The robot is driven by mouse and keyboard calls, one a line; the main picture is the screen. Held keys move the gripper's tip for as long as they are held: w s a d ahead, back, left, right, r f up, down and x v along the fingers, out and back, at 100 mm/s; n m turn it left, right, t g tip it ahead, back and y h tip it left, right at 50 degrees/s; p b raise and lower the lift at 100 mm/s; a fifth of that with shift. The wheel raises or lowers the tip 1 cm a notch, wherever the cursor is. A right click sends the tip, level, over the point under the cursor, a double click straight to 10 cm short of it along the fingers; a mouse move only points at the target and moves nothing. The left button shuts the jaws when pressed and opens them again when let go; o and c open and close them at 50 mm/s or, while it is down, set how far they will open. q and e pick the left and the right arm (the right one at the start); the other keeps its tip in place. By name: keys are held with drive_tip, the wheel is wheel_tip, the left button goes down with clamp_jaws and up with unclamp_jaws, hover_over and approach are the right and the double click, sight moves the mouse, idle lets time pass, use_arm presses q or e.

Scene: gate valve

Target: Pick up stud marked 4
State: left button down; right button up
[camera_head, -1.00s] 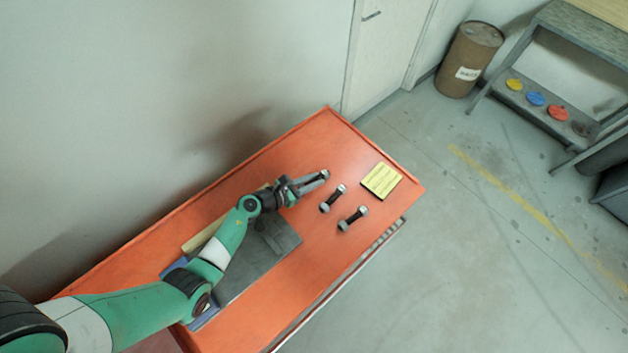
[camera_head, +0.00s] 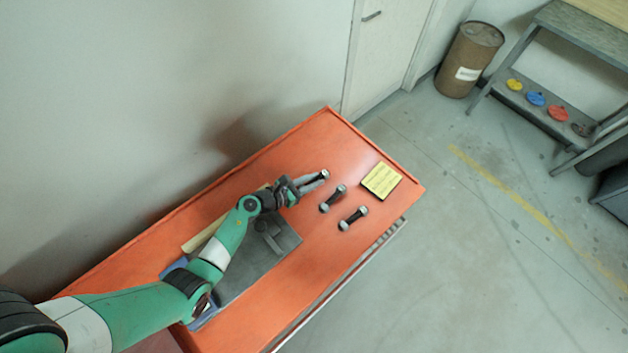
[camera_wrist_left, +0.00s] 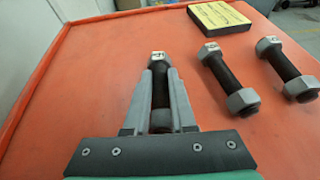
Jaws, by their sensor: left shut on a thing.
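My left gripper (camera_head: 312,183) is over the orange tabletop (camera_head: 330,135), its fingers on either side of a dark stud (camera_head: 322,175) with light nuts. In the left wrist view the fingers (camera_wrist_left: 160,98) are shut on this stud (camera_wrist_left: 159,85). A small marked label shows on its far nut, too small to read surely. Two more studs lie to the right, a middle stud (camera_head: 333,198) and a right stud (camera_head: 353,218). They also show in the left wrist view, the middle one (camera_wrist_left: 224,75) and the right one (camera_wrist_left: 283,65). My right gripper is not in view.
A yellow block (camera_head: 381,181) with dark lines lies near the table's far right corner. A grey plate (camera_head: 262,262) lies under my left arm. A brown drum (camera_head: 469,60) and a workbench (camera_head: 580,40) stand beyond open floor.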

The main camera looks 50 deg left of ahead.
use_arm(q)
drive_tip(key=shift+s+f, duration=0.1)
drive_tip(key=shift+r+p, duration=0.35)
drive_tip(key=r+p, duration=0.2)
drive_tip(key=r, duration=0.1)
drive_tip(key=s+r+p, duration=0.1)
drive_tip(key=shift+d+r+p, duration=0.35)
drive_tip(key=shift+r, duration=0.05)
drive_tip(key=s+d+r+p, duration=0.6)
drive_tip(key=s+d+r, duration=0.1)
drive_tip(key=s, duration=0.3)
drive_tip(key=shift+d+r, duration=0.3)
drive_tip(key=shift+r, duration=0.05)
